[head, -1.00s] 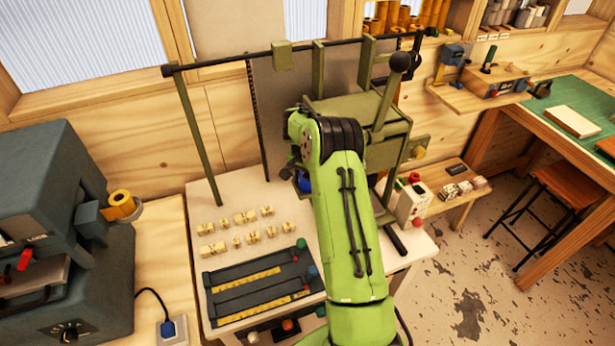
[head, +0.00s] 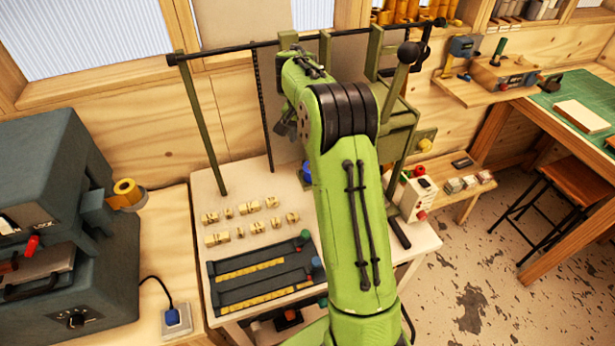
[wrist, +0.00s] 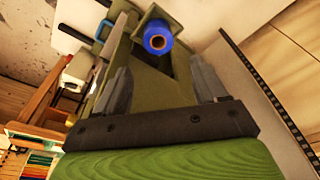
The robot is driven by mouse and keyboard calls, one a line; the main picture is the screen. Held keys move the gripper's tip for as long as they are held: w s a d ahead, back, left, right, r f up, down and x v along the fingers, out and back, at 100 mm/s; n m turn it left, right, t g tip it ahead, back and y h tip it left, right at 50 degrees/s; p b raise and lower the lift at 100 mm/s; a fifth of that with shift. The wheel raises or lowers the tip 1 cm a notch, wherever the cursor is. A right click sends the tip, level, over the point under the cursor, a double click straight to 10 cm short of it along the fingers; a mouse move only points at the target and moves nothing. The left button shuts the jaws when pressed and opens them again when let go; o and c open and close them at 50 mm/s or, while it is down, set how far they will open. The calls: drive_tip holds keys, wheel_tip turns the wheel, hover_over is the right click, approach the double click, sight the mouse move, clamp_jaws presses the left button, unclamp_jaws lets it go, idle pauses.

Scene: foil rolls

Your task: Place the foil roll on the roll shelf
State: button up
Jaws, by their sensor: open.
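A blue foil roll (head: 306,172) sits low at the green press (head: 398,140), partly hidden by my arm. In the wrist view the blue roll (wrist: 158,38) shows end-on with a brown core, beyond and between my fingertips. My gripper (wrist: 162,80) is open, with nothing between its fingers and a gap to the roll. In the head view my gripper (head: 284,128) is left of the press, mostly hidden by my arm. A wall shelf (head: 468,25) at the top holds several gold rolls.
A dark bar (head: 225,51) on posts crosses above the white table (head: 205,185). Brass type pieces (head: 250,220) and a dark tray (head: 265,285) lie on it. The grey machine (head: 50,220) stands left. A side ledge (head: 470,190) and a stool (head: 575,200) are at right.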

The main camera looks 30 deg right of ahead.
drive_tip(key=s+a+r+n+t, duration=0.2)
drive_tip(key=s+a+r+n, duration=0.4)
drive_tip(key=s+a+r, duration=0.65)
drive_tip(key=s+a+f+n+t+y, duration=0.1)
drive_tip(key=s+a+n, duration=0.25)
drive_tip(key=s, duration=0.55)
drive_tip(key=s+a+f+n+t+y, duration=0.1)
drive_tip(key=s+a+f+n, duration=0.1)
drive_tip(key=s+a, duration=0.5)
drive_tip(key=f+b, duration=0.1)
drive_tip(key=s+d+f+b, duration=0.1)
drive_tip(key=f+b, duration=0.1)
drive_tip(key=d+f+b, duration=0.1)
drive_tip(key=shift+s+f+b, duration=0.2)
drive_tip(key=shift+s+b, duration=0.05)
drive_tip(key=shift+b, duration=0.1)
